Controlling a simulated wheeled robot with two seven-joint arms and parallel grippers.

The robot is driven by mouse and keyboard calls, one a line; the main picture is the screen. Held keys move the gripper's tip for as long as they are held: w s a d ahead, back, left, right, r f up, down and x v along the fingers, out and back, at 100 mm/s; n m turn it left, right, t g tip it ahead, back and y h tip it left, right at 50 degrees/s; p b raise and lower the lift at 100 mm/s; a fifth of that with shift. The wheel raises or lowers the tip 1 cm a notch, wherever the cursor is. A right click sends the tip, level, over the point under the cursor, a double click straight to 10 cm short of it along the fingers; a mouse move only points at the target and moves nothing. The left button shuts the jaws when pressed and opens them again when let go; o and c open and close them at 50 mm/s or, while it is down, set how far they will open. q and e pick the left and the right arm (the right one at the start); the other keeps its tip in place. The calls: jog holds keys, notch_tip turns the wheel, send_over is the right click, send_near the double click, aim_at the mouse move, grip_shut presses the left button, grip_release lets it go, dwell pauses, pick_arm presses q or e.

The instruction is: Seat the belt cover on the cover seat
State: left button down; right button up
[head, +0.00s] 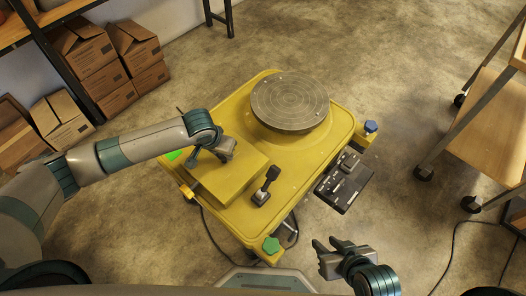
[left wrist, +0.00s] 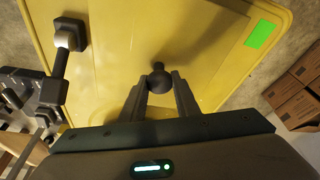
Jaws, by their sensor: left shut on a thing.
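The belt cover (head: 228,182) is a yellow box-like cover over the left front part of the yellow cart top (head: 328,128). My left gripper (head: 226,152) is above it. In the left wrist view its two fingers are shut on the cover's dark round knob (left wrist: 160,79). A bright green patch (head: 174,155) shows beside the cover's left edge, also in the wrist view (left wrist: 260,34). I cannot make out the cover seat, or whether the cover touches the cart. My right gripper (head: 331,244) is open and empty in front of the cart.
A grey round turntable (head: 290,102) stands at the cart's back. A dark lever (head: 267,186) stands right of the cover.

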pick_arm(q)
jog(key=shift+p, duration=0.65)
jog(key=shift+f+p, duration=0.35)
jog(key=shift+f, duration=0.1)
dwell(1.2)
jog(key=shift+p, duration=0.6)
dwell(0.6)
jog(key=c, duration=1.5)
grip_release()
jog(key=shift+p+v, duration=1.75)
jog(key=shift+p, duration=0.95)
jog(key=shift+o, duration=0.2)
jog(key=o, duration=0.5)
